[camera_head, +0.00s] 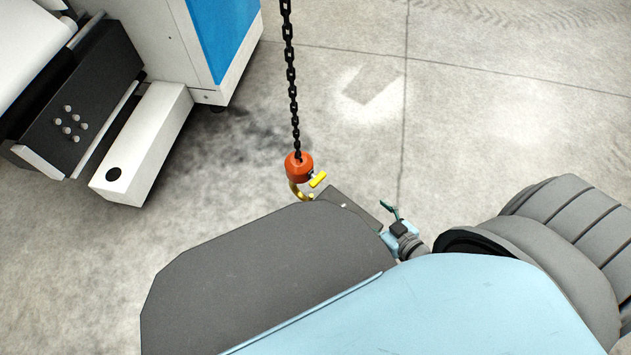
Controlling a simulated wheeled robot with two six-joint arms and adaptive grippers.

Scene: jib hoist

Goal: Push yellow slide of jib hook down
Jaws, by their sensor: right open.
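The jib hook hangs on a black chain (292,75) near the middle of the head view. It has an orange-red block (299,166) with a curved golden hook (296,191) below it. The yellow slide (318,180) sticks out from the right side of the block. My right gripper (390,209) is open, to the right of the hook and lower in the picture. A clear gap separates it from the yellow slide, and nothing shows between its fingers. The lower end of the hook meets a dark edge in the picture. My left gripper is not in view.
A white and blue machine (165,45) with a black panel (75,105) stands at the upper left. The concrete floor (480,110) behind and right of the chain is clear.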

